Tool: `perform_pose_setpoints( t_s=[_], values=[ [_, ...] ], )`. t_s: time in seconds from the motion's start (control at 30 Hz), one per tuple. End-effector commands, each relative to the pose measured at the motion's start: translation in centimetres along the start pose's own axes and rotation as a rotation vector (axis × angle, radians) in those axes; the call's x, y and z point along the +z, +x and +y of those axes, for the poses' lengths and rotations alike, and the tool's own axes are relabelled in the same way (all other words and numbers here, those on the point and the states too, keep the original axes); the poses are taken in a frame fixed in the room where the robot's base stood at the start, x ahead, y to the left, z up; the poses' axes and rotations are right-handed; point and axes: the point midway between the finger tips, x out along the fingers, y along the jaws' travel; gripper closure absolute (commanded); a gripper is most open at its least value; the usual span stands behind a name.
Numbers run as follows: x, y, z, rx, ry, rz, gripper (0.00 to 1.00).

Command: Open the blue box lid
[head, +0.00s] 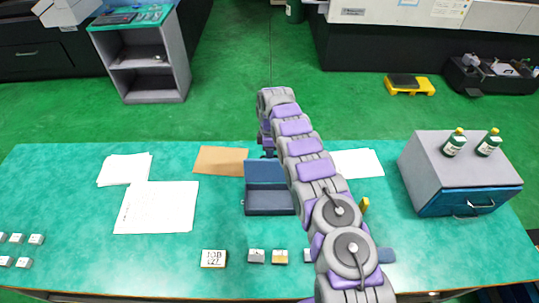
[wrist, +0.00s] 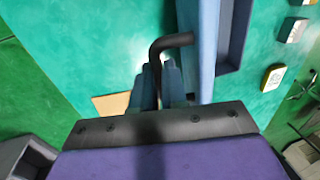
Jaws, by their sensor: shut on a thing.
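The blue box (head: 270,211) sits on the green table, its dark inside showing. Its blue lid (head: 264,171) stands raised along the far side; the lid also shows edge-on in the wrist view (wrist: 208,50), with the open box to its right. A black bent handle (wrist: 172,41) reaches from the lid to my gripper (wrist: 159,80). My gripper is shut on this handle. In the head view my gripper (head: 268,153) is just behind the raised lid, and its fingers are mostly hidden.
Brown paper (head: 221,160) and white sheets (head: 157,207) lie left of the box. A grey cabinet with a blue drawer (head: 470,203) stands at the right with two green bottles on it. Several small blocks (head: 256,256) line the near edge. My arm crosses right of the box.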

Motion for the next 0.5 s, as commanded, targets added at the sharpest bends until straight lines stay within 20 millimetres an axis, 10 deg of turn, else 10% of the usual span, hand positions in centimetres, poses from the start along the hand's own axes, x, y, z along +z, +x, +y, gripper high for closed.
perform_pose_setpoints(
  t_s=[0.3, 0.5],
  values=[
    [-0.15, -0.22, 0.07, 0.005, -0.003, 0.002, 0.64],
    [-0.03, -0.21, 0.06, 0.004, -0.002, 0.002, 0.62]
  ],
)
